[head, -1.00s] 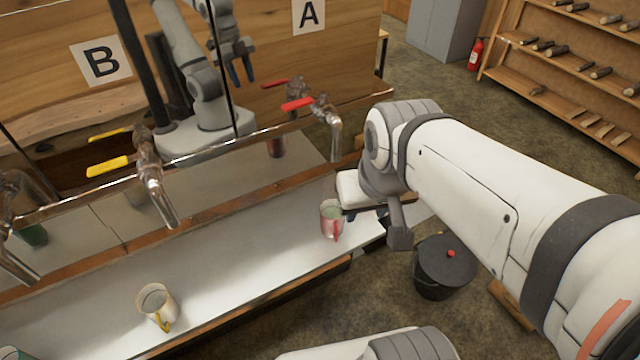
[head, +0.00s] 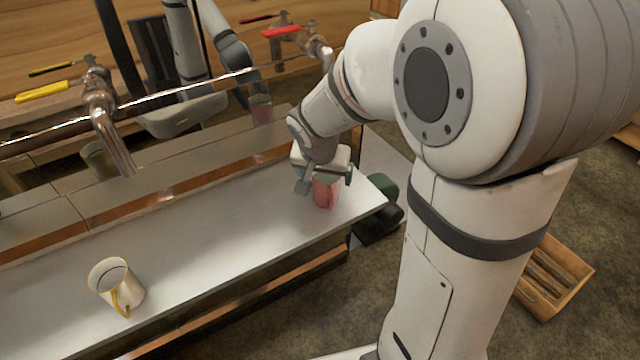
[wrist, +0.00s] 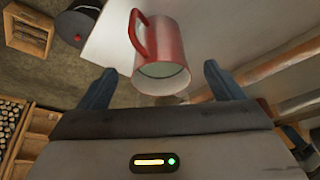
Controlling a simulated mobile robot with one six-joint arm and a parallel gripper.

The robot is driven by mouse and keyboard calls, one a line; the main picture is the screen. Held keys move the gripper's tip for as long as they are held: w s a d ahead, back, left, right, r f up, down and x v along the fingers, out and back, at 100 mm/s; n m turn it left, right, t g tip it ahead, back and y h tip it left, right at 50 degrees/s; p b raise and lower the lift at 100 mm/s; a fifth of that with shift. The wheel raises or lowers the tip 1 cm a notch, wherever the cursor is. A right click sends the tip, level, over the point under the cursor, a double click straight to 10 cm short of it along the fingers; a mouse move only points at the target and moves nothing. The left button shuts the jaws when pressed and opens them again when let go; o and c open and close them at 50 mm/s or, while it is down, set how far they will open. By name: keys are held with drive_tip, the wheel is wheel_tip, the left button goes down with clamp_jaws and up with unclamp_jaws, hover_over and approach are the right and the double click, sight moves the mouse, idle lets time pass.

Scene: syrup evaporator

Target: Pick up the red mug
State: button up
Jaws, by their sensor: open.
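The red mug (head: 325,194) stands near the right end of the pale metal counter (head: 215,235) in the head view, partly hidden by my gripper. In the wrist view the red mug (wrist: 170,42) shows its pale green inside and its red handle on the left. My gripper (head: 324,180) is open at the mug in the head view. In the wrist view my gripper (wrist: 160,70) has one finger on each side of the mug's rim, with gaps between. Neither finger appears to touch it.
A white mug with a yellow handle (head: 112,283) stands left on the counter. A wooden crate (head: 570,275) is on the floor. A black lidded pot (wrist: 80,22) shows in the wrist view.

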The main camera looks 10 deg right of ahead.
drive_tip(key=x, duration=0.6)
drive_tip(key=shift+w+d+f, duration=0.1)
drive_tip(key=shift+f, duration=0.25)
drive_tip(key=shift+c, duration=0.5)
drive_tip(key=c, duration=1.3)
drive_tip(key=shift+r, duration=0.15)
